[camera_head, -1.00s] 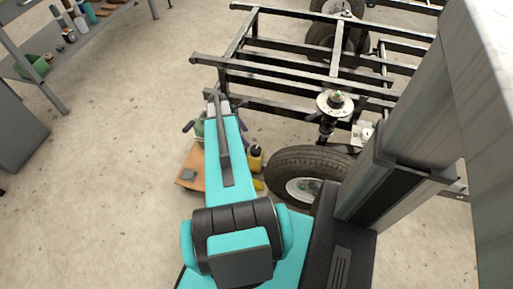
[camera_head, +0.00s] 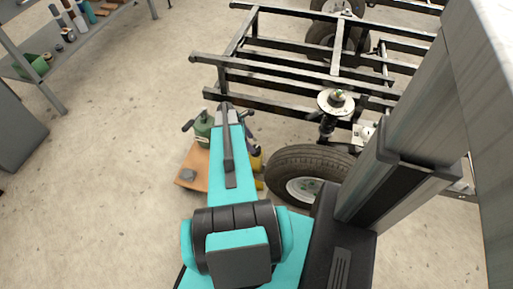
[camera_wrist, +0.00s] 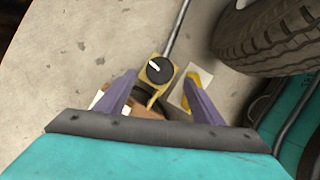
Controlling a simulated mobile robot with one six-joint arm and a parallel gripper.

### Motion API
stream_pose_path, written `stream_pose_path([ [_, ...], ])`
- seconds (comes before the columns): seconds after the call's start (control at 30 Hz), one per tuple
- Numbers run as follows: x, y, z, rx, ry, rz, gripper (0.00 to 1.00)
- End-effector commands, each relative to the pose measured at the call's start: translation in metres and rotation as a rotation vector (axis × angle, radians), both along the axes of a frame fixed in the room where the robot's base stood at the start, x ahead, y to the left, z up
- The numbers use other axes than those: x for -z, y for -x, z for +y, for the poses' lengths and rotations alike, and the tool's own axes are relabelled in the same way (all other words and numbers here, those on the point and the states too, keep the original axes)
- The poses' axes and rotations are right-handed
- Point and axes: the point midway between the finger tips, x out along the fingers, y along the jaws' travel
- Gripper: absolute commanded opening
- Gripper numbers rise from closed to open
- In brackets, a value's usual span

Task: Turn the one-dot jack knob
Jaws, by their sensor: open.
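In the wrist view, a round black knob (camera_wrist: 160,70) with a white pointer line sits on a yellow jack body (camera_wrist: 166,92). My gripper (camera_wrist: 160,82) is open, its two purple fingers spread to the left and right of the knob, apart from it. I cannot make out any dots. In the head view, the yellow jack (camera_head: 256,160) shows partly behind my arm, and a green jack (camera_head: 203,128) stands left of it. My gripper is mostly hidden by my arm there.
A tyre (camera_head: 290,172) lies close right of the yellow jack, below a black metal frame (camera_head: 290,67). A brown board (camera_head: 193,165) lies by the jacks. A shelf (camera_head: 70,45) stands at the upper left. The floor on the left is clear.

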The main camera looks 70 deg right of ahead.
Motion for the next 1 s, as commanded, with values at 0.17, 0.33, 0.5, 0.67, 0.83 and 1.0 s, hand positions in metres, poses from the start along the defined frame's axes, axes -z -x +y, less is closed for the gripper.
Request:
stream_pose_path([
  [0.17, 0.027, 0.009, -0.005, 0.0, -0.001, 0.0, 0.62],
  [0.33, 0.047, 0.016, -0.009, 0.001, -0.001, -0.001, 0.62],
  [0.5, 0.06, 0.021, -0.011, 0.0, 0.0, -0.001, 0.62],
  [0.67, 0.064, 0.023, -0.012, 0.0, 0.0, -0.001, 0.62],
  [0.83, 0.064, 0.024, -0.012, 0.0, 0.0, -0.001, 0.62],
  [1.0, 0.064, 0.024, -0.012, 0.001, 0.001, -0.001, 0.5],
])
